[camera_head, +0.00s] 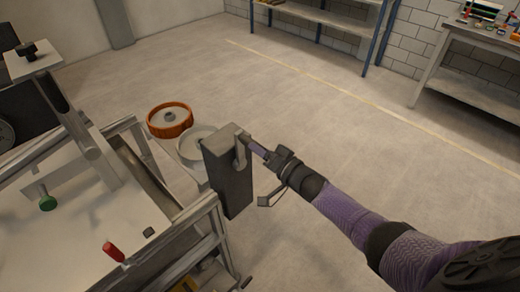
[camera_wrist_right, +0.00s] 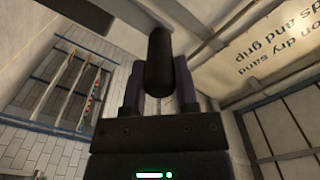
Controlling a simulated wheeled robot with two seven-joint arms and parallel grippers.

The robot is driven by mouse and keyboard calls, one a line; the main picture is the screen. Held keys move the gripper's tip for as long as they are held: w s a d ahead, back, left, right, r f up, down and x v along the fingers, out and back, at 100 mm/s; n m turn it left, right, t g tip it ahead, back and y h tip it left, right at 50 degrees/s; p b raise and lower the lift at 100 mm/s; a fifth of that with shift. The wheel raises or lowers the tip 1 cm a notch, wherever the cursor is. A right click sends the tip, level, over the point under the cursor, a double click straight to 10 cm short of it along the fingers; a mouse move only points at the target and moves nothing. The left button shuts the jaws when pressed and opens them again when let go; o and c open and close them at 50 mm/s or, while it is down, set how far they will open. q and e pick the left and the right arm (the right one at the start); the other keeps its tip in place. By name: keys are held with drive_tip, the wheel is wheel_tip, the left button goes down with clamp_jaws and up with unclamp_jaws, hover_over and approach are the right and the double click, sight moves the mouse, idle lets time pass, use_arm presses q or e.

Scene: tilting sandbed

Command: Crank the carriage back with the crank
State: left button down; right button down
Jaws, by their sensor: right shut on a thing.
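The crank (camera_head: 241,152) is a short grey arm on the side of a dark grey box (camera_head: 226,182) at the corner of the sandbed's metal frame. My right gripper (camera_head: 256,147) reaches it from the right. In the right wrist view a black cylindrical handle (camera_wrist_right: 159,62) stands between its two purple fingers (camera_wrist_right: 160,90), which are shut on it. In the head view the fingers mostly hide the handle. A metal post (camera_head: 78,122) with a plate on top rises over the pale bed (camera_head: 100,225); I cannot tell whether it belongs to the carriage. My left gripper is out of view.
A workbench (camera_head: 470,55) and a shelf (camera_head: 325,18) stand far back. The floor at centre is clear.

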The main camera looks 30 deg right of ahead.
drive_tip(key=shift+c, duration=1.8)
unclamp_jaws()
drive_tip(key=shift+d+f, duration=0.1)
drive_tip(key=p+v, duration=0.2)
drive_tip(key=v, duration=0.8)
